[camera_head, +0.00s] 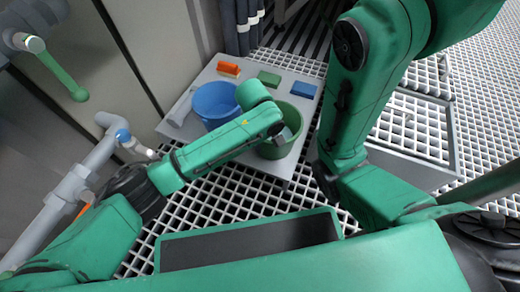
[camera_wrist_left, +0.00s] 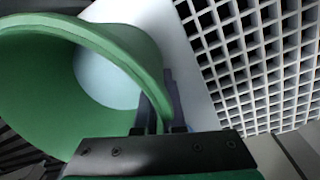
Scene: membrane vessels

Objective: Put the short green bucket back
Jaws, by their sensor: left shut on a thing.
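The short green bucket (camera_head: 297,119) is at the front right of a low grey platform (camera_head: 228,148), with its open top up. I cannot tell whether it rests on the platform or hangs just above it. My left gripper (camera_head: 284,134) is shut on the bucket's wall, and the forearm hides part of the bucket.
A blue bucket (camera_head: 213,101) stands left of the green one. Orange (camera_head: 228,68), green (camera_head: 269,78) and blue (camera_head: 303,90) blocks lie along the platform's back. Pipes with valves (camera_head: 97,155) line the left wall. White grating (camera_head: 215,205) surrounds the platform.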

